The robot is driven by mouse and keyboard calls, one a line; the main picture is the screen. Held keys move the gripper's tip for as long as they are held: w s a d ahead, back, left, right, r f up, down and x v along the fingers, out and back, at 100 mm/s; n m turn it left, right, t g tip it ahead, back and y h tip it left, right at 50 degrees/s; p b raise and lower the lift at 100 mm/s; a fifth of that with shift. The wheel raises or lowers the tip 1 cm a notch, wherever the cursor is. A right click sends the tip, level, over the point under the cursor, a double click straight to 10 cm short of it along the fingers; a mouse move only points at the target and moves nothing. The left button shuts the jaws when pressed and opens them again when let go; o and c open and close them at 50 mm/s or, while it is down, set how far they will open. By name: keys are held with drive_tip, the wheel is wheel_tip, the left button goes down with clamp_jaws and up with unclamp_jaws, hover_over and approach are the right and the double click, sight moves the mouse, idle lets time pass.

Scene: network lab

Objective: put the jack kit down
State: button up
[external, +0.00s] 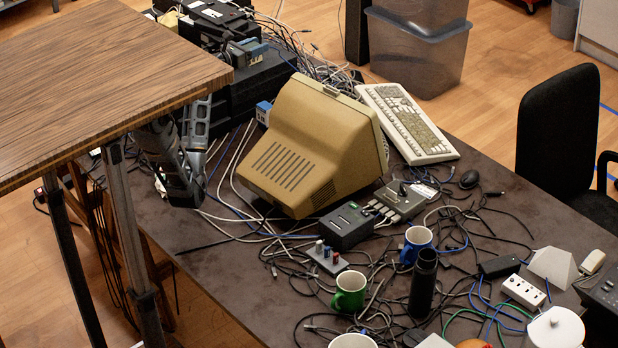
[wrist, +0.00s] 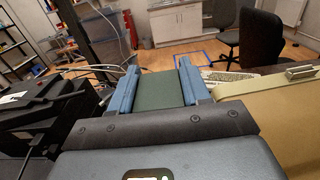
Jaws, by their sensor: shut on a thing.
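The jack kit (wrist: 162,90) shows in the wrist view as a flat dark green thing between the two blue fingers of my gripper (wrist: 158,82). My gripper is shut on it. Beyond the fingers there is the cluttered far side of the desk. In the external view my arm (external: 178,160) reaches in from under the wooden tabletop, left of the beige monitor (external: 300,150). A small blue part just behind the monitor may be my gripper's fingers. The jack kit cannot be made out there, and whether it touches the desk cannot be told.
The monitor stands close on the right in the wrist view (wrist: 270,115). Black equipment (wrist: 50,110) is on the left. A keyboard (external: 408,122) lies behind the monitor. Cables, mugs and a black bottle (external: 423,283) crowd the desk front. The wooden tabletop (external: 90,80) overhangs at left.

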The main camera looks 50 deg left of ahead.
wheel_tip(320, 180, down, 30)
drive_tip(key=shift+b, duration=0.95)
drive_tip(key=shift+f+b, duration=0.65)
drive_tip(key=shift+f, duration=1.5)
drive_tip(key=shift+f, duration=0.2)
drive_tip(key=o, duration=1.1)
drive_tip(key=shift+r, duration=0.2)
drive_tip(key=s+p, duration=0.1)
drive_tip(key=s, duration=0.6)
drive_tip(key=shift+s+p, duration=0.3)
drive_tip(key=shift+p, duration=0.05)
